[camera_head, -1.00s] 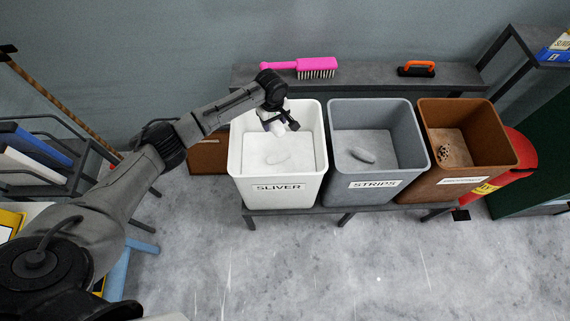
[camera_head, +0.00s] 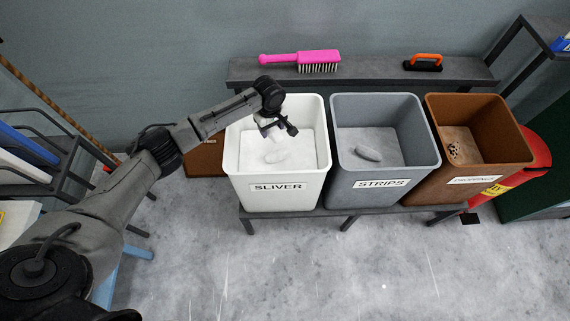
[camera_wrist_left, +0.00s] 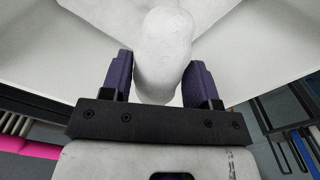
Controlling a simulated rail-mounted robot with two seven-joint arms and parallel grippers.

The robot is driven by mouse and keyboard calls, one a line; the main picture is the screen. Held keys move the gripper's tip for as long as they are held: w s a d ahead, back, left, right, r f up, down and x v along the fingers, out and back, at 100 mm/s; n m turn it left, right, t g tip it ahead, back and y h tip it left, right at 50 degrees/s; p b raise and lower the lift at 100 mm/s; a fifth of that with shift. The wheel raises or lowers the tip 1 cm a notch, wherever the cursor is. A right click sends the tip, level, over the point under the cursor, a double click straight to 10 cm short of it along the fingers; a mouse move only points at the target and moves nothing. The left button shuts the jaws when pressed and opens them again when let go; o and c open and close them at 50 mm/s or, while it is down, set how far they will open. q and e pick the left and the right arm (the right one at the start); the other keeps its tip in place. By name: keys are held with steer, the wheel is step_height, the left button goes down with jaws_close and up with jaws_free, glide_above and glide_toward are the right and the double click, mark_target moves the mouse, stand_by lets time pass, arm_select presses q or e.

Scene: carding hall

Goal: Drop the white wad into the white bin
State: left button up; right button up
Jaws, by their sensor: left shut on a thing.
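My left gripper (camera_head: 277,133) is over the bin's opening, pointing down. In the left wrist view the gripper (camera_wrist_left: 160,72) has its purple-grey fingers on either side of the white wad (camera_wrist_left: 163,45) and is shut on it. The bin's pale inner walls surround the wad there. In the head view the wad is small and hard to tell from the bin's contents. My right gripper is not in view.
A grey STRIPS bin (camera_head: 350,198) and a brown bin (camera_head: 425,190) stand to the right on the same low stand. A pink brush (camera_head: 318,56) and an orange-handled tool (camera_head: 423,62) lie on the shelf behind. A red cylinder (camera_head: 535,155) stands far right.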

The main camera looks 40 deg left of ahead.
arm_select(q)
steer(key=shift+f, duration=0.15)
steer(key=o, duration=1)
steer(key=shift+r+p, duration=1.75)
steer(key=shift+r, duration=5.15)
